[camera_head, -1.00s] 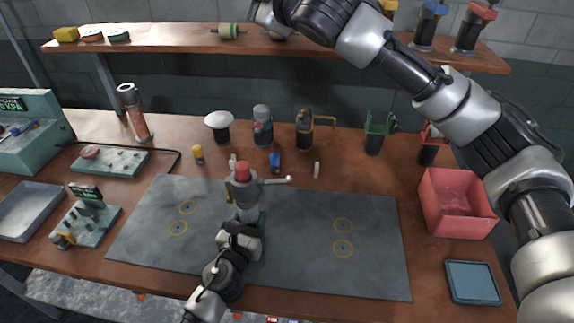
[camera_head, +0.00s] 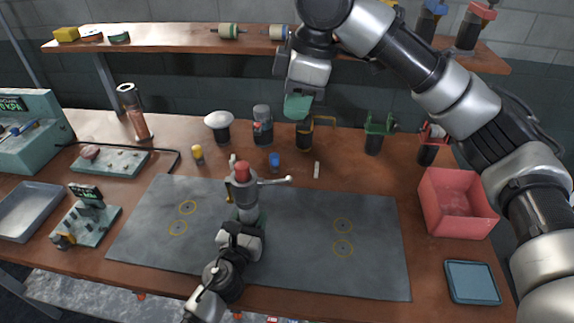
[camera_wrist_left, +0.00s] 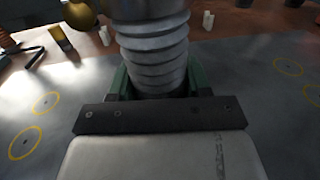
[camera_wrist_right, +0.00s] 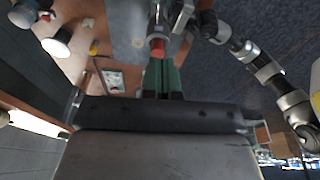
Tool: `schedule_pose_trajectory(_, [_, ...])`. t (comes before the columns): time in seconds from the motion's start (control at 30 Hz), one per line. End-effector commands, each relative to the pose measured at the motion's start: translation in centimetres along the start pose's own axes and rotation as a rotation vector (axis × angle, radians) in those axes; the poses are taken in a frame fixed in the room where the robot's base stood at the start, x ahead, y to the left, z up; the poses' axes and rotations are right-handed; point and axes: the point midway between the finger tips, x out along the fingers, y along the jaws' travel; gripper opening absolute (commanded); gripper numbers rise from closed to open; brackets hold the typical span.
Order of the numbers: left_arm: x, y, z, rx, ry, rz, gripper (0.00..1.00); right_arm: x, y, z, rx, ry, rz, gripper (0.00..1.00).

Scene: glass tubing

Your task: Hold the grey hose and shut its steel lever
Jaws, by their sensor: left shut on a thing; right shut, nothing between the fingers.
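The grey hose (camera_head: 248,205) stands upright over the dark mat in the head view, with a red cap on top. Its steel lever (camera_head: 274,181) sticks out sideways to the right. My left gripper (camera_head: 247,218) is shut around the hose's lower body. The left wrist view shows the ribbed grey hose (camera_wrist_left: 155,50) between the green fingers. My right gripper (camera_head: 297,110) is shut and empty, pointing down above the back of the bench, behind and right of the hose. The right wrist view shows its green fingers together (camera_wrist_right: 162,72), with the red cap beyond them.
The dark mat (camera_head: 320,270) has clear room on both sides of the hose. Bottles and a yellow-handled black canister (camera_head: 304,137) stand along the back, near my right gripper. A red bin (camera_head: 456,205) and a blue tray (camera_head: 472,283) are at the right.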

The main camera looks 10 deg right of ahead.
Motion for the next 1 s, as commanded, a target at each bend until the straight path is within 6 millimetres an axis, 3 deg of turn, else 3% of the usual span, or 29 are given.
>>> schedule_pose_trajectory(0.2, [0.0, 0.0, -0.1, 0.0, 0.002, 0.0, 0.13, 0.2, 0.0, 0.0, 0.0, 0.001, 0.002, 0.0])
schedule_pose_trajectory(0.37, [0.0, 0.0, -0.1, 0.0, 0.002, 0.0, 0.13, 1.8, 0.0, 0.0, 0.0, -0.001, 0.001, 0.0])
schedule_pose_trajectory(0.8, [0.0, 0.0, -0.1, 0.0, 0.002, 0.0, 0.13, 10.8, 0.1, 0.2, 0.002, 0.0, 0.001, 0.0])
schedule_pose_trajectory(1.0, [0.0, 0.0, -0.1, 0.0, 0.002, 0.0, 0.13, 13.1, 0.1, 1.2, 0.003, 0.001, 0.003, 0.0])
